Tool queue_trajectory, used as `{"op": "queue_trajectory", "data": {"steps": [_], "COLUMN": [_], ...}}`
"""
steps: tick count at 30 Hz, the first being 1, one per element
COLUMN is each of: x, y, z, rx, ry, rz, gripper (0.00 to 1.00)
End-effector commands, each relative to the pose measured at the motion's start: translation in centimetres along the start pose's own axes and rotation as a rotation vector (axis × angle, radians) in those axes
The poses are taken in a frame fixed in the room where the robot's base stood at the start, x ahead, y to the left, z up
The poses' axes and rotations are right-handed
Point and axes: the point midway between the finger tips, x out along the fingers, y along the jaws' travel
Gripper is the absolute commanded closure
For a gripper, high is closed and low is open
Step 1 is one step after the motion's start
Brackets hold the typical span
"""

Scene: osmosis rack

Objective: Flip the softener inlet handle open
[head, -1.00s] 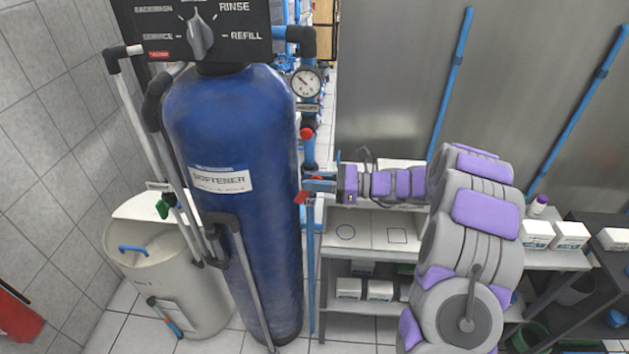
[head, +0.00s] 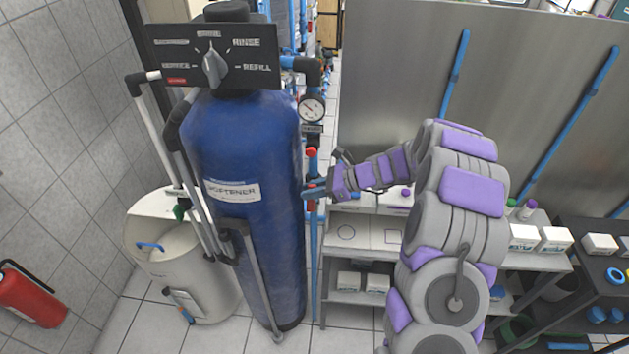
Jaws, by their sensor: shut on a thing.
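The blue softener tank (head: 235,150) stands left of centre with its white "SOFTENER" label. A blue vertical pipe (head: 313,240) runs down its right side. My gripper (head: 312,192) reaches in from the right to this pipe, beside the tank. It is shut on a red valve handle (head: 311,204), of which only small red parts show around the fingers. The fingers hide most of the handle, so its exact angle cannot be told. Another red handle (head: 311,152) sits higher on the same pipe, above my gripper.
A pressure gauge (head: 312,107) and the black control head (head: 212,58) are above. A white brine tank (head: 185,270) stands left of the softener. A grey shelf (head: 355,237) with white boxes lies below my arm. A fire extinguisher (head: 28,296) is far left.

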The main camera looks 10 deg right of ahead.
Motion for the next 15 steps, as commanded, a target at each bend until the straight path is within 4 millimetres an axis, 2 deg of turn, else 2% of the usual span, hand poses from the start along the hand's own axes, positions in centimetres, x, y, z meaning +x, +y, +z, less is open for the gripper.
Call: {"op": "queue_trajectory", "data": {"steps": [1, 15], "x": [-0.13, 0.25], "y": [-0.16, -0.19], "z": [0.49, 0.2], "rx": [-0.001, 0.0], "ry": [0.017, 0.078], "rz": [-0.005, -0.005], "gripper": [1.0, 1.0]}}
